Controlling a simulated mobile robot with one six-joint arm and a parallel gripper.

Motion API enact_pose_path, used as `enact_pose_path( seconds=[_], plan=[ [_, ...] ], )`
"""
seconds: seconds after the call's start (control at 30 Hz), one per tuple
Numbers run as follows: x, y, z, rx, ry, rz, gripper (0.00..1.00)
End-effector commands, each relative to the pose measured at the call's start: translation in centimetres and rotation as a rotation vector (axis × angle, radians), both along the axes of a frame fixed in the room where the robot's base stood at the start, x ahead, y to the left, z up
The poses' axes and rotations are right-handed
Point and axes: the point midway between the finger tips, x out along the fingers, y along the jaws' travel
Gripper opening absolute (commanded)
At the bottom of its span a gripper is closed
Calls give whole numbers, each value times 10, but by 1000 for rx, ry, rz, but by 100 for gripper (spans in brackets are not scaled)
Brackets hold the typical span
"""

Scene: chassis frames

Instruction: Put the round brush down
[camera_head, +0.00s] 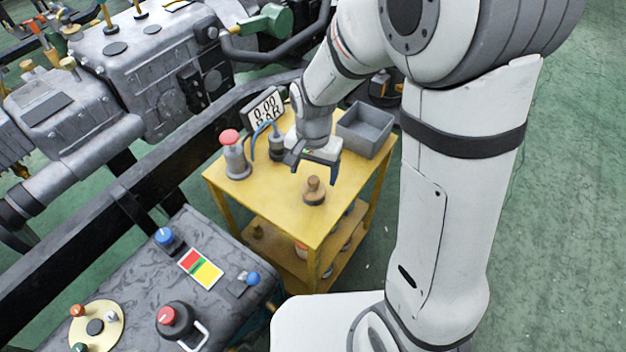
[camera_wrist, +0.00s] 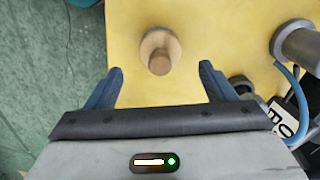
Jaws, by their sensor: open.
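The round brush (camera_head: 314,191) stands upright on the yellow table (camera_head: 264,201), near its front right part. It has a wooden knob-like handle on a wider round base. In the wrist view the brush (camera_wrist: 160,51) is seen from above, just beyond the fingertips and between their lines. My gripper (camera_head: 315,181) is open and empty above and behind the brush in the head view. In the wrist view both blue fingers of my gripper (camera_wrist: 161,76) are spread wide, with nothing between them.
A red-topped grey device (camera_head: 235,157) and a gauge display (camera_head: 266,106) stand at the table's left and back. A grey open bin (camera_head: 365,130) is at the back right. A dark machine block with knobs (camera_head: 190,290) is at the front left. The table around the brush is clear.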

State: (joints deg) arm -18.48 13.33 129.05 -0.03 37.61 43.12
Motion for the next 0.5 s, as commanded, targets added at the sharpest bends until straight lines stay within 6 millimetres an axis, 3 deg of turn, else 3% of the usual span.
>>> enact_pose_path(
  seconds=[0.03, 0.2, 0.5],
  plan=[
    [1, 0, 13, 1, -4, 0, 77],
    [0, 0, 38, 1, -3, 1, 77],
    [-2, -5, 54, 2, -7, 11, 77]
  ],
)
